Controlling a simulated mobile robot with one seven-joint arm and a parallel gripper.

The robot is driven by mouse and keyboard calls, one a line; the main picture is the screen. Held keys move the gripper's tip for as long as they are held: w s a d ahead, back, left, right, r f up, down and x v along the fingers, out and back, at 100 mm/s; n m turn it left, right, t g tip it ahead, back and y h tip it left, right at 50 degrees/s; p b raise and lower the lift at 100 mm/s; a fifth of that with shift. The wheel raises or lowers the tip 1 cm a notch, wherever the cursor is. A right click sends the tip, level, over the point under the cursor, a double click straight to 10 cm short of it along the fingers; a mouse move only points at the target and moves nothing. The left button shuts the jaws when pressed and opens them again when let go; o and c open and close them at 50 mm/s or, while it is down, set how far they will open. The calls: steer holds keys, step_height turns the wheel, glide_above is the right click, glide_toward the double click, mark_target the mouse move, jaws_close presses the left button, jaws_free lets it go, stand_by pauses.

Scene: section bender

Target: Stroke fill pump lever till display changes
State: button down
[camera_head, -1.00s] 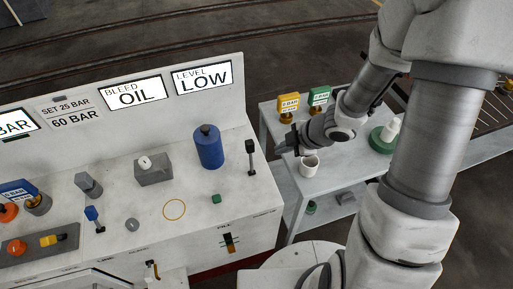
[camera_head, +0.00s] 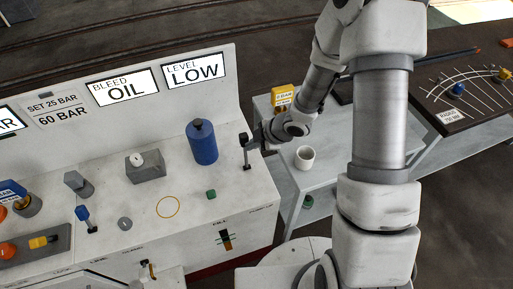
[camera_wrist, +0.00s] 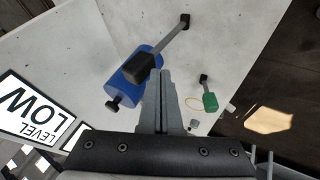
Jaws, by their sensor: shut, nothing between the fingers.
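The pump lever (camera_head: 246,155) is a thin upright rod with a black head, at the right end of the white console, beside a blue cylinder (camera_head: 202,145). My gripper (camera_head: 261,138) is just right of the lever's head. In the wrist view, my shut, empty fingers (camera_wrist: 167,75) lie close beside the lever's black head (camera_wrist: 140,66); I cannot tell whether they touch. The rod runs from the head to a black base on the white top. The level display (camera_head: 195,71) reads LOW.
The bleed display (camera_head: 121,88) reads OIL. A small green block (camera_head: 211,194) and a yellow ring (camera_head: 168,207) are on the console top. A side table with a white cup (camera_head: 305,157) and a yellow sign (camera_head: 283,96) stands to the right.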

mark_target(245, 133)
steer(key=shift+w+a, duration=0.1)
steer(key=shift+w, duration=0.2)
steer(key=shift+w, duration=0.1)
steer(key=w+p, duration=0.1)
steer(key=w+a+p, duration=0.1)
steer(key=shift+w+r+p, duration=0.2)
steer(key=shift+w+p, duration=0.1)
steer(key=shift+w, duration=0.1)
steer(key=shift+w+a+f, duration=0.1)
steer(key=shift+w, duration=0.55)
steer(key=shift+s, duration=0.15)
